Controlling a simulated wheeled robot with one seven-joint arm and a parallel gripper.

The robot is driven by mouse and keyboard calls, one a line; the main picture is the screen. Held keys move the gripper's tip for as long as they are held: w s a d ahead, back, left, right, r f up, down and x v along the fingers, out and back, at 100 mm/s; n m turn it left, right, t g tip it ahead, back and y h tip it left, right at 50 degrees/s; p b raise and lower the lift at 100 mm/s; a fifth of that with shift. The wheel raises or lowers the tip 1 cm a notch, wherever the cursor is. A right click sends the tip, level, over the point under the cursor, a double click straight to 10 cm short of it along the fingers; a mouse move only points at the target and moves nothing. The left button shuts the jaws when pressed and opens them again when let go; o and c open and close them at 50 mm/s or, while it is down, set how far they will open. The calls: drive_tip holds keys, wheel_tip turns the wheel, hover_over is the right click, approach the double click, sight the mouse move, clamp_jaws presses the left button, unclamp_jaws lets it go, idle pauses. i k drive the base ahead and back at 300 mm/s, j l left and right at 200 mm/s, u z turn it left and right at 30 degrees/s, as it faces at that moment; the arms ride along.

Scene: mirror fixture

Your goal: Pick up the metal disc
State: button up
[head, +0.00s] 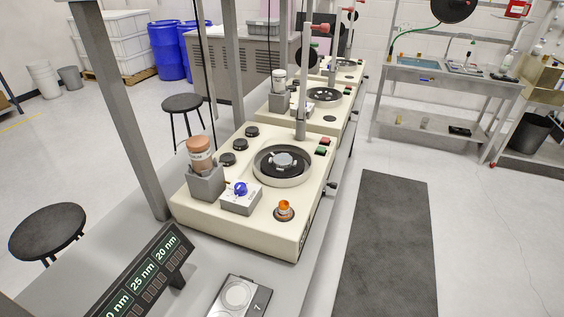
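Two round grey metallic pieces could be the metal disc, and I cannot tell which one is meant. One is a silver disc (238,294) on top of a small flat grey device at the bottom of the head view. The other is a grey round piece (282,161) in the middle of the black turntable (262,174) on the nearest cream machine. My gripper is not in view, and nothing is seen touching either piece.
A display (144,280) stands front left. Metal posts rise along the bench. A dark mat (388,245) lies on the open floor at right.

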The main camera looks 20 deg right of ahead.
sight(282, 160)
drive_tip(key=i+u, duration=0.1)
drive_tip(key=u, duration=0.35)
drive_tip(key=i+l+u, duration=0.4)
drive_tip(key=l, duration=0.25)
drive_tip(key=l+u, duration=0.25)
drive_tip(key=i+l, duration=0.05)
